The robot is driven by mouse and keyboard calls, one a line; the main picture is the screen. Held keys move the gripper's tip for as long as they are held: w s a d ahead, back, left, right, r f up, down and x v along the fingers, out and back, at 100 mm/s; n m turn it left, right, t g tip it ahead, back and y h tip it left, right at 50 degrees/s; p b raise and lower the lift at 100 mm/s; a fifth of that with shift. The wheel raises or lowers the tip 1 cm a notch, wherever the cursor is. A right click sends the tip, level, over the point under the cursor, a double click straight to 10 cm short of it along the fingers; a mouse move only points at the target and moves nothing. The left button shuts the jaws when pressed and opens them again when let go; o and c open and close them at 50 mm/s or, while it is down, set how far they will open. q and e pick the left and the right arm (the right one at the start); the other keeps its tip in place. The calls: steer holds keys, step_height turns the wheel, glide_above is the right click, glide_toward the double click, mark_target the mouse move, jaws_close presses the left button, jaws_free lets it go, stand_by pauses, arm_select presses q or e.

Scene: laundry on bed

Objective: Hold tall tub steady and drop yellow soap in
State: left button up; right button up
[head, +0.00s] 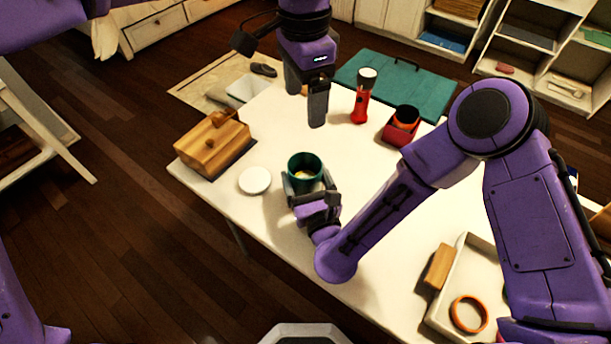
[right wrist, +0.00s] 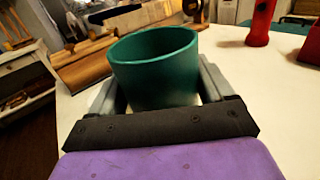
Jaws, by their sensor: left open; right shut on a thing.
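The green tub (head: 306,160) stands upright on the white table, left of its middle. My right gripper (head: 305,188) is shut on the tub, with one finger on either side; the tub also shows between the fingers in the right wrist view (right wrist: 155,70). A small pale yellowish patch shows inside the tub; I cannot tell for certain whether it is the yellow soap. My left gripper (head: 306,107) is open above the table, behind and above the tub, apart from it, and no object shows clearly between its fingers.
A white round lid (head: 255,181) lies left of the tub, near a wooden box (head: 212,146). A red flashlight (head: 362,98) and a red holder (head: 402,124) stand at the back right. A tray (head: 467,270) with an orange ring is at the front right.

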stand_by(0.3)
steer(key=o, duration=0.9)
steer(key=shift+s, duration=0.1)
steer(key=v, duration=1.1)
steer(key=shift+s, duration=0.15)
steer(key=shift+s+d, duration=0.2)
steer(key=shift+s, duration=0.05)
